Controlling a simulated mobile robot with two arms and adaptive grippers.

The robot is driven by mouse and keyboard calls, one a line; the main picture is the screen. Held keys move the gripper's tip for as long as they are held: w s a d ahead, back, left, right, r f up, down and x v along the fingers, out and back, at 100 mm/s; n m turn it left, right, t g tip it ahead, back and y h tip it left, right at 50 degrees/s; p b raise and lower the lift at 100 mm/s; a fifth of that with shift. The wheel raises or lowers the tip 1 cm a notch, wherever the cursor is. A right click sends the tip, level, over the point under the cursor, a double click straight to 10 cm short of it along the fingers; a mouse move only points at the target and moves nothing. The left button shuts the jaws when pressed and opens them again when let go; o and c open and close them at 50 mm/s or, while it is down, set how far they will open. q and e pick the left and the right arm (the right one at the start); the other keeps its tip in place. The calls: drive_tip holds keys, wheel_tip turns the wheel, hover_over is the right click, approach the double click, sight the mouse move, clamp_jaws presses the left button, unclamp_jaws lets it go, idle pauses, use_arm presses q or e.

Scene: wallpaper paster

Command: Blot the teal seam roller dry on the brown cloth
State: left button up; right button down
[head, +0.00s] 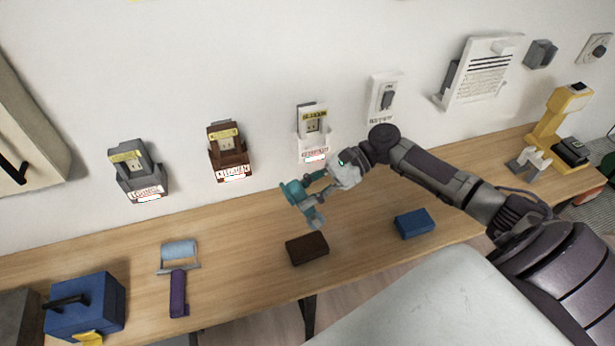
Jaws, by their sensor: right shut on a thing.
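The teal seam roller (295,193) is in my right gripper (315,188), which is shut on it. The roller is tilted and hangs above the wooden bench, with part of it hidden by the fingers. The brown cloth (307,248), a dark folded block, lies on the bench below the roller, toward the front edge. The roller and cloth look apart in the picture. My left gripper is not in view.
A blue block (414,223) lies right of the cloth. A purple-handled roller (178,285) and a blue box (86,305) are at left. Wall holders (230,150) line the back. A yellow stand (555,125) is at far right. Bare bench lies between the purple-handled roller and cloth.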

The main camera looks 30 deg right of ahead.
sight(308, 214)
drive_tip(key=shift+w+d, duration=0.2)
drive_tip(key=shift+d, duration=0.35)
drive_tip(key=shift+r+p, duration=0.25)
drive_tip(key=shift+p, duration=0.4)
wheel_tip(308, 214, down, 7)
drive_tip(key=b, duration=0.3)
drive_tip(key=shift+r+b, duration=0.1)
drive_tip(key=shift+b, duration=0.2)
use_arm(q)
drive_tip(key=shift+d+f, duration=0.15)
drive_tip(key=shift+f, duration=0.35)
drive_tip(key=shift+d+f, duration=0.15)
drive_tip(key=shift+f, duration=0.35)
use_arm(e)
drive_tip(key=shift+s+f, duration=0.1)
drive_tip(key=shift+f, duration=1.3)
idle(1.1)
drive_tip(key=shift+a, duration=0.1)
idle(0.4)
drive_tip(key=shift+w+a+r, duration=0.1)
drive_tip(key=shift+w+a, duration=0.1)
drive_tip(key=shift+a, duration=0.7)
drive_tip(key=shift+w+a+f, duration=0.1)
drive_tip(key=shift+w+a, duration=0.05)
drive_tip(key=shift+a, duration=0.7)
drive_tip(key=shift+w+a+r, duration=0.1)
drive_tip(key=shift+w+a, duration=0.1)
drive_tip(key=shift+a, duration=0.7)
